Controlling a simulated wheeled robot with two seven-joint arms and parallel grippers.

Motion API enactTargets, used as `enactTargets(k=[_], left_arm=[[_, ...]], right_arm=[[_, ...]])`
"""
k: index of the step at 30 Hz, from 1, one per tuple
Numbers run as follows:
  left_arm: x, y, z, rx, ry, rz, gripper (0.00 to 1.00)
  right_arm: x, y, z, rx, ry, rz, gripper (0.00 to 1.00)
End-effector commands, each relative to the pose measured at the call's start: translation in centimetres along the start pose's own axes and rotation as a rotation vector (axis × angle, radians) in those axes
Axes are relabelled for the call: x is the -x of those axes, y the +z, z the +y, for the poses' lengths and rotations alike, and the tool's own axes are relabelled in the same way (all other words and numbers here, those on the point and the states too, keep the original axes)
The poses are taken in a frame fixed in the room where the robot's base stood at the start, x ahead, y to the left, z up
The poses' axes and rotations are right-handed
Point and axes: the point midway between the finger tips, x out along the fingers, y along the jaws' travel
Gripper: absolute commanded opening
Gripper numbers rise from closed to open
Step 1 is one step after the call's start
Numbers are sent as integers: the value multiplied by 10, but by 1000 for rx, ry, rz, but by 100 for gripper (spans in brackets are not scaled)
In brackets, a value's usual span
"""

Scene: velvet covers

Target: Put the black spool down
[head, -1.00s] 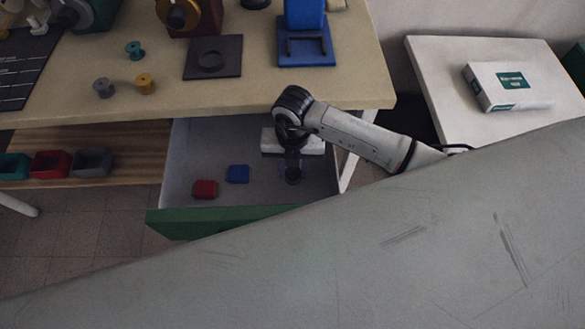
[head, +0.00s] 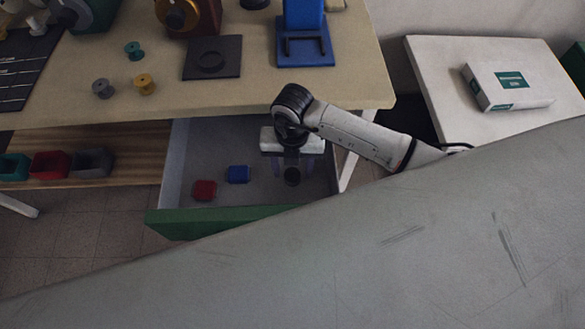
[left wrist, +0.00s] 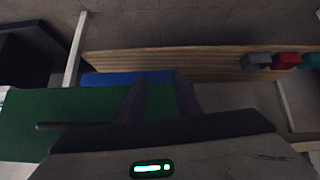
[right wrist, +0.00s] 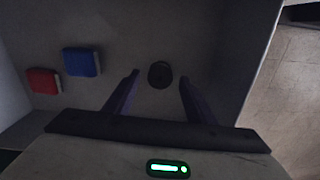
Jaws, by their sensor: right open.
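The black spool (right wrist: 160,74) is on the grey drawer floor, seen end-on as a dark round shape in the right wrist view. It also shows in the head view (head: 292,177), below my right gripper. My right gripper (right wrist: 159,80) is open, one finger on each side of the spool, with gaps between spool and fingers. The open drawer (head: 210,222) has a green front. My left gripper (left wrist: 161,78) shows only in the left wrist view; its fingers are apart with nothing between them, over green and blue surfaces.
A red block (head: 204,190) and a blue block (head: 238,174) lie in the drawer left of the spool. The tabletop (head: 110,112) above holds teal, grey and yellow spools, a dark square plate (head: 225,48) and a blue stand (head: 306,50). Bins sit on the shelf at left.

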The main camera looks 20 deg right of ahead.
Motion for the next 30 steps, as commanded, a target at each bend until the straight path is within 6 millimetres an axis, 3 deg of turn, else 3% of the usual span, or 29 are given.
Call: enactTargets(k=[9, 15, 21, 30], left_arm=[[3, -4, 0, 0, 0, 1, 31], [4, -4, 0, 0, -1, 1, 31], [4, -4, 0, 0, -1, 0, 31], [3, -4, -1, 0, -2, 0, 31]], right_arm=[[69, 1, 1, 1, 2, -5, 50], [99, 0, 0, 1, 1, -2, 50], [109, 0, 0, 1, -1, -2, 50], [109, -1, 2, 4, 9, 5, 50]])
